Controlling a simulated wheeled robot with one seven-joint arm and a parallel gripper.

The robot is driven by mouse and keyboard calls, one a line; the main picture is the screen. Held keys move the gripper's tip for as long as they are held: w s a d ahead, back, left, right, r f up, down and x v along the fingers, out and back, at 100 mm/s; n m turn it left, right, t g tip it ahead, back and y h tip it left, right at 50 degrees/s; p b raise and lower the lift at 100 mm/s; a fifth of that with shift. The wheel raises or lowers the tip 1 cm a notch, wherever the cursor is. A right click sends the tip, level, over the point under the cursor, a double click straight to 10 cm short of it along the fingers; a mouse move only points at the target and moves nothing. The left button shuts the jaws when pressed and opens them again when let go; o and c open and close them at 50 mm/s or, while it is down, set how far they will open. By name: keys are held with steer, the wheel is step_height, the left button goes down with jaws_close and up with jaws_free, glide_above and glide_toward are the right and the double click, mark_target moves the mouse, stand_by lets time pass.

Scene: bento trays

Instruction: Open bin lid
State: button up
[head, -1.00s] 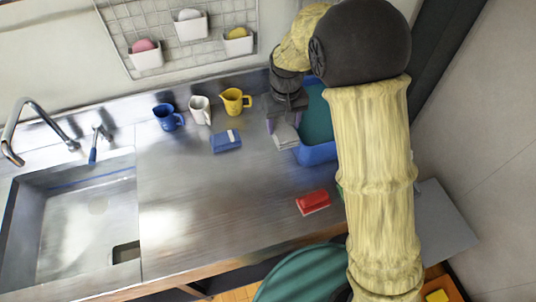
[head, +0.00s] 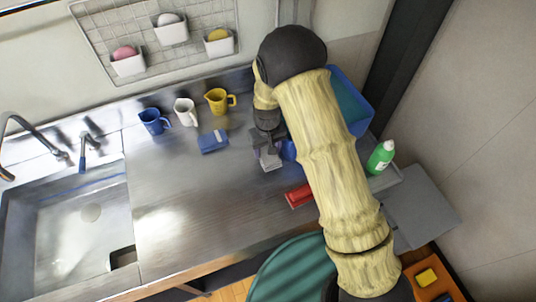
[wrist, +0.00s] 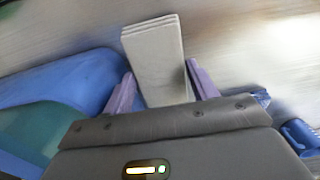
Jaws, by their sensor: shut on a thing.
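My gripper (head: 266,147) is above the right part of the steel counter, jaws down. In the wrist view its purple fingers (wrist: 160,88) are shut on a grey-white folded slab (wrist: 155,62), perhaps a cloth; the slab also shows small below the gripper in the head view (head: 271,163). A round, ribbed teal top (head: 290,272) stands below the counter's front edge and may be the bin lid. It looks closed. My arm covers its right side, and any handle or pedal is hidden.
A blue tub (head: 363,118) with a teal inside stands behind my arm. A red block (head: 298,196) and green bottle (head: 380,157) flank my arm. Blue, white and yellow mugs and a blue sponge (head: 212,141) are left of my gripper. The middle counter is clear.

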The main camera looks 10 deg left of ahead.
mark_target(267, 156)
steer(key=shift+f, duration=0.1)
steer(key=shift+f+p, duration=0.55)
steer(key=shift+f, duration=1.5)
steer(key=shift+f, duration=0.2)
steer(key=o, duration=1.1)
steer(key=shift+r, duration=0.1)
steer(key=shift+c, duration=0.2)
step_height(267, 156, up, 12)
steer(key=b, duration=0.3)
steer(key=shift+r, duration=0.15)
